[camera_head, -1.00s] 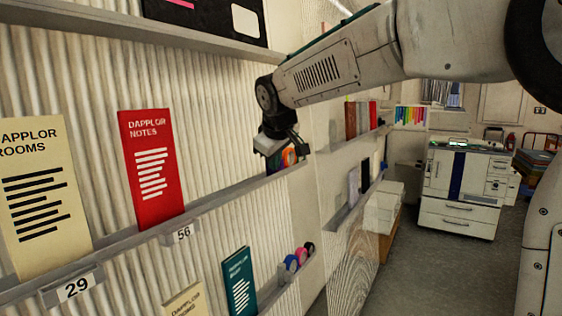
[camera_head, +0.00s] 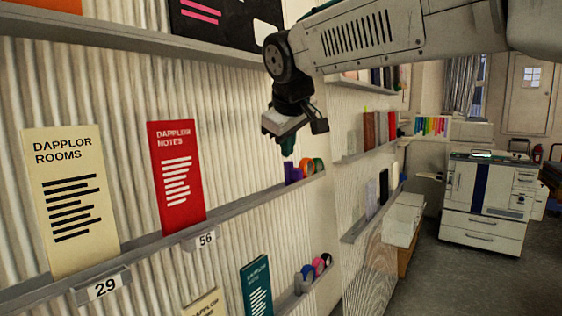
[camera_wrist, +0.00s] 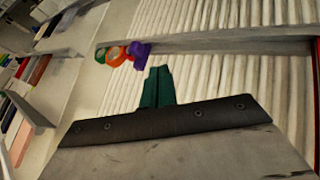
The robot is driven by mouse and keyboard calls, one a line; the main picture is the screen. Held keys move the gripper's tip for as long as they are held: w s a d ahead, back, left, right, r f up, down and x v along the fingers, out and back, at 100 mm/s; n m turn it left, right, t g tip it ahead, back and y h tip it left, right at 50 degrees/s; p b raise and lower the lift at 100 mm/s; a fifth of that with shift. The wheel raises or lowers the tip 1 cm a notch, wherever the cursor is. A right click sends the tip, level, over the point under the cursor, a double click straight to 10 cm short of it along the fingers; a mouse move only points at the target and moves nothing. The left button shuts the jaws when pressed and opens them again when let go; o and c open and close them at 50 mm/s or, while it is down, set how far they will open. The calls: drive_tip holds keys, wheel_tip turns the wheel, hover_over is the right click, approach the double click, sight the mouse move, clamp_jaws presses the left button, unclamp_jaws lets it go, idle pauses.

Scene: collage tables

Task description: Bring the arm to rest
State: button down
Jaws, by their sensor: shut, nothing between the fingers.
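My gripper (camera_head: 287,146) hangs from my arm in the upper middle of the head view, its fingers pointing down. The green fingertips are together with nothing between them. In the wrist view my gripper (camera_wrist: 157,86) also shows shut and empty. It is in front of the corrugated wall, apart from the shelf ledge (camera_head: 250,200). Purple, orange and green tape rolls (camera_head: 304,170) stand on that ledge just right of and below the fingers; they also show in the wrist view (camera_wrist: 123,54).
A cream booklet (camera_head: 71,200) and a red booklet (camera_head: 177,178) stand on the ledge to the left. A teal booklet (camera_head: 256,288) is on the lower ledge. An upper shelf (camera_head: 130,42) juts out near my arm. A printer (camera_head: 488,200) stands at the back right, with bare floor before it.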

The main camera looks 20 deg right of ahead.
drive_tip(key=s+d+f+m+g, duration=0.2)
drive_tip(key=s+f, duration=0.5)
drive_tip(key=s, duration=0.4)
drive_tip(key=s+d+f+m+g+y, duration=0.1)
drive_tip(key=s+d+f, duration=0.3)
drive_tip(key=s+f, duration=0.4)
drive_tip(key=s+d+f+m+g, duration=0.3)
drive_tip(key=s+f, duration=0.5)
drive_tip(key=s, duration=0.6)
drive_tip(key=shift+m+y, duration=0.3)
